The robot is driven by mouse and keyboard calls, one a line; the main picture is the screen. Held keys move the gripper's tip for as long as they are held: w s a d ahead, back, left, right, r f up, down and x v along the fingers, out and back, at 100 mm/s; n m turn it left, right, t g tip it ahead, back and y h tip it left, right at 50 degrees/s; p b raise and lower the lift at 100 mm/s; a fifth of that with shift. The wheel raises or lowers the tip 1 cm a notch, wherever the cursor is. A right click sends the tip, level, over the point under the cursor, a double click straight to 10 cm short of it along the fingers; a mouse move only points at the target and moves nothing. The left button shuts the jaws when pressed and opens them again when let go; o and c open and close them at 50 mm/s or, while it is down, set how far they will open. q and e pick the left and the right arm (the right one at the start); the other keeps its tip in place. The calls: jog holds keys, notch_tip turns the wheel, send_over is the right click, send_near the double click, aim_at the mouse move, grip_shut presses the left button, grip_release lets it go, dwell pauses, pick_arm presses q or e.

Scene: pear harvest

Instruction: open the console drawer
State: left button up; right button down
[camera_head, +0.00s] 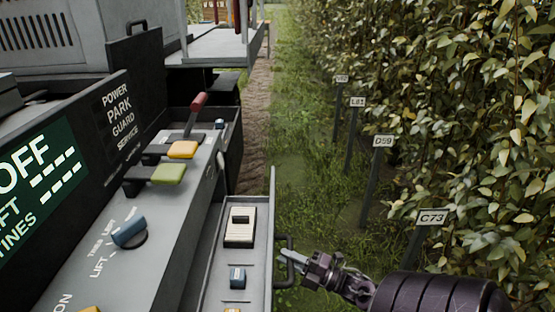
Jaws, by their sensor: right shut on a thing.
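The console drawer (262,221) stands pulled out from the right side of the grey console (180,215), with its inside showing. In it lie a cream-coloured piece with a dark slot (240,228) and a small blue piece (237,277). A dark bar handle (291,272) sits on the outer face of the drawer front. My right gripper (289,258) comes in from the lower right and is shut on this handle. The exact contact between fingertips and handle is small and partly hidden. My left gripper is not in view.
The console top carries a red-knobbed lever (198,103), yellow (183,150) and green (169,174) levers and a blue knob (129,232). Grass (310,190) lies right of the drawer, with marker posts such as C73 (432,217) before a leafy hedge (480,110).

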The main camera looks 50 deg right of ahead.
jog(key=shift+s+d, duration=0.15)
jog(key=c, duration=1.3)
grip_release()
jog(key=b+v, duration=0.1)
jog(key=v, duration=0.6)
jog(key=shift+s+d+f, duration=0.1)
jog(key=shift+s, duration=0.25)
